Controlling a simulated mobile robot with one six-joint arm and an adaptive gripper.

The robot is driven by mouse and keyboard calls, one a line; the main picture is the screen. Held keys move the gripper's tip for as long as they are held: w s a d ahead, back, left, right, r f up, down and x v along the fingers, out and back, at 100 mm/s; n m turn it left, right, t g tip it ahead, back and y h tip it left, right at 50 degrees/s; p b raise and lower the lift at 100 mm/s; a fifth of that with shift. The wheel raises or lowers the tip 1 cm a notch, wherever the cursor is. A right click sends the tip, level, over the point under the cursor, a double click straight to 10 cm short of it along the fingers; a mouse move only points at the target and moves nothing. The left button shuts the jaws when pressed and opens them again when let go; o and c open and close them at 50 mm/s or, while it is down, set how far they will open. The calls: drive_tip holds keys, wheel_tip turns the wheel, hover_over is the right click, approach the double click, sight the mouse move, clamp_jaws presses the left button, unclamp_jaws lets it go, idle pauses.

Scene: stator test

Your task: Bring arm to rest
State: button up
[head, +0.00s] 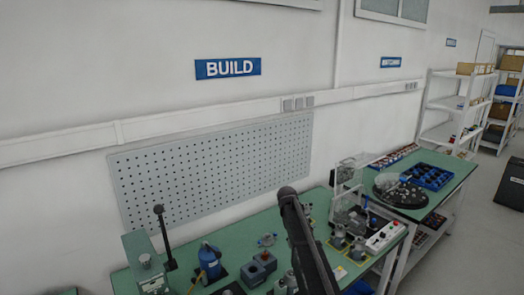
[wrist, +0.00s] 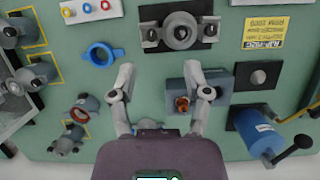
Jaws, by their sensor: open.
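In the wrist view my gripper (wrist: 159,76) is open, its two grey fingers spread apart with nothing held between them. It is over the green workbench (wrist: 225,30). The right finger overlaps a grey block (wrist: 176,92) with a round copper-coloured part (wrist: 182,104) in it. I cannot tell whether the finger touches the block. In the head view a dark link of my arm (head: 305,240) reaches over the green bench (head: 325,205); the gripper cannot be made out there.
A blue ring (wrist: 98,54) lies left of the fingers. A blue cylinder (wrist: 258,130) with a black lever is at the right. A dark clamp fixture (wrist: 180,30) is ahead. A pegboard (head: 215,165) backs the bench. A second bench (head: 455,165) holds a blue tray (head: 428,177).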

drive_tip(key=s+d+f+m+t+y+b, duration=0.1)
drive_tip(key=s+f+m, duration=0.1)
drive_tip(key=s, duration=1.2)
drive_tip(key=s+d+f+m+t+y+b, duration=0.1)
drive_tip(key=s+m, duration=0.3)
drive_tip(key=s, duration=1.1)
drive_tip(key=shift+s+d+f+m+t+b, duration=0.2)
drive_tip(key=shift+d+f+m+t+b, duration=0.15)
drive_tip(key=shift+d+f+t, duration=0.2)
